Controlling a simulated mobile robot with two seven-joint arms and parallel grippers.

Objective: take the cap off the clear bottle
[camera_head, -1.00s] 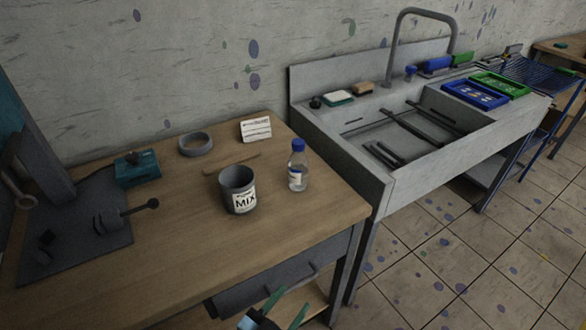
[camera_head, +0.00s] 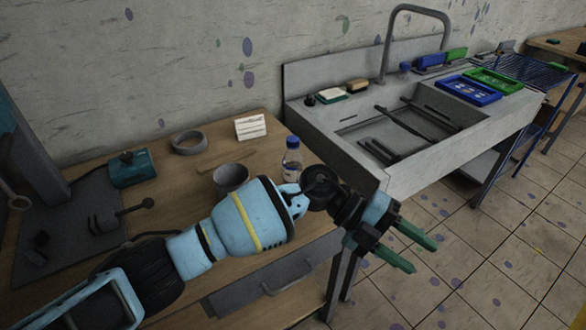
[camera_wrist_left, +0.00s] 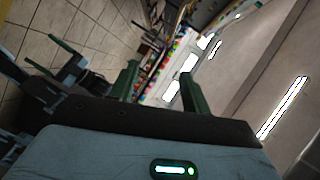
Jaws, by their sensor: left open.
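The clear bottle (camera_head: 290,168) stands upright on the wooden table near its right edge. Its blue cap (camera_head: 292,142) sits on top. My left arm crosses in front of the table and hides the bottle's lower part. My left gripper (camera_head: 424,256) is open and empty, with green fingers pointing right, past the table's right edge and below the sink. It is well to the right of the bottle and nearer the camera. Its fingers also show in the left wrist view (camera_wrist_left: 160,88), with no bottle between them. Dark green finger-like parts at that view's left may be my right gripper (camera_wrist_left: 66,68).
A grey cup (camera_head: 230,175) stands left of the bottle, partly behind my arm. A grey ring (camera_head: 188,143), a white card (camera_head: 250,127) and a teal box (camera_head: 132,169) are on the table. The sink (camera_head: 375,185) adjoins on the right. Open tiled floor lies beyond.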

